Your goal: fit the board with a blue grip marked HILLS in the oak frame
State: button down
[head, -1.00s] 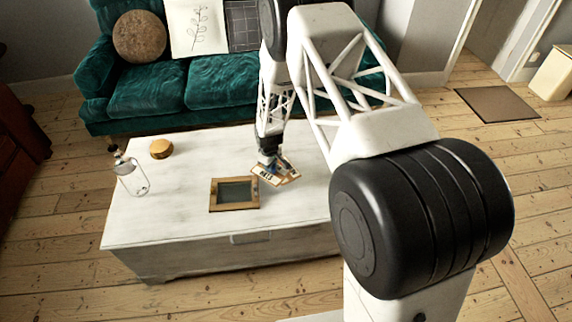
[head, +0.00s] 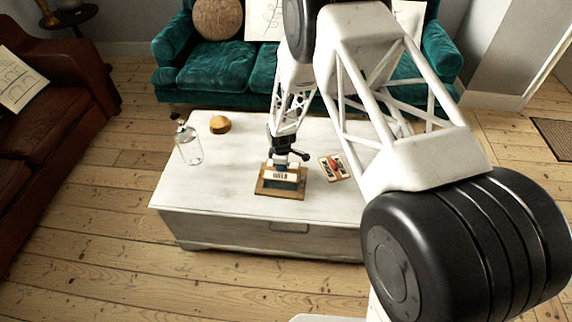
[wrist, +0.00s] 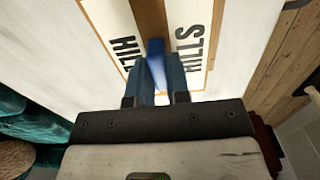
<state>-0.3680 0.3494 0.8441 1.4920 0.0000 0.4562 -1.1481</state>
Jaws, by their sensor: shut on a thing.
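The board marked HILLS (head: 281,175) shows a pale label with dark letters in the head view, over the oak frame (head: 268,194) on the white chest. In the wrist view the board (wrist: 188,22) carries HILLS on both sides of a brown middle strip. My gripper (wrist: 155,72) is shut on its blue grip (wrist: 156,60); in the head view my gripper (head: 284,158) is above the frame. The board hides most of the frame's opening. I cannot tell whether the board touches the frame or hangs just above it.
Another board with a red grip (head: 334,167) lies on the chest, right of the frame. A clear bottle (head: 189,147) and a round yellow-brown object (head: 220,124) stand at the left. The chest top (head: 210,175) is clear left of the frame.

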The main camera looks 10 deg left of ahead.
aim_at(282, 174)
dwell(0.4)
jog(key=shift+f, duration=2.45)
jog(key=shift+f, duration=0.85)
dwell(0.4)
jog(key=c, duration=1)
grip_release()
jog(key=shift+r, duration=3.5)
